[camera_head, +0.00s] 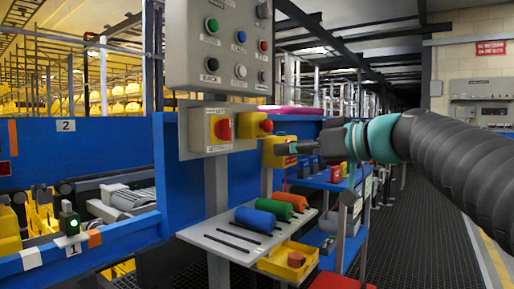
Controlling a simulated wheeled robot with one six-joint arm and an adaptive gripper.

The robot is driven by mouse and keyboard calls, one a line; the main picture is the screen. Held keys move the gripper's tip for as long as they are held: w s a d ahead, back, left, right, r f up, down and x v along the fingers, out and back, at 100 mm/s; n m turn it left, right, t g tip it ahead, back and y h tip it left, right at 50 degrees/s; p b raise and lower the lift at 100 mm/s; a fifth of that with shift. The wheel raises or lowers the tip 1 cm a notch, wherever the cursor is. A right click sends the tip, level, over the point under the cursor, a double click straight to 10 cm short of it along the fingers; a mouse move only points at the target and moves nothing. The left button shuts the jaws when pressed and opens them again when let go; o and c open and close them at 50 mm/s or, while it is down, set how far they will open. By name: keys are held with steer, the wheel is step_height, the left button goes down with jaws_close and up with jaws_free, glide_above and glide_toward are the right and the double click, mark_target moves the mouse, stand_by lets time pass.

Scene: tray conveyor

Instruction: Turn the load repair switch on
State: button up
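A grey mounting plate carries a yellow switch box with a red rotary knob (221,128). A second yellow box with a red knob (264,126) is just right of it, and a third yellow box (275,153) sits lower right. I cannot read a label naming the load repair switch on any of them. My gripper (298,148) reaches in from the right, its tip beside the third yellow box. Contact cannot be told, and the fingers are too small and dark to show open or shut.
A grey button panel (225,48) hangs above the switches. A blue conveyor frame (90,160) is at left. Dark floor matting (420,225) is clear at right.

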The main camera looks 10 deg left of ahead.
mark_target(230, 128)
steer(key=w+a+r, duration=0.1)
steer(key=w+a, duration=0.1)
steer(key=a, duration=0.2)
steer(key=w+a+r+n+y+p, duration=0.1)
steer(key=w+a, duration=0.1)
steer(key=a, duration=0.3)
steer(key=w+a+r+n+y, duration=0.1)
steer(key=w+a+r, duration=0.1)
steer(key=a, duration=0.3)
steer(key=shift+w+a, duration=0.15)
steer(key=shift+w, duration=0.25)
jaws_close()
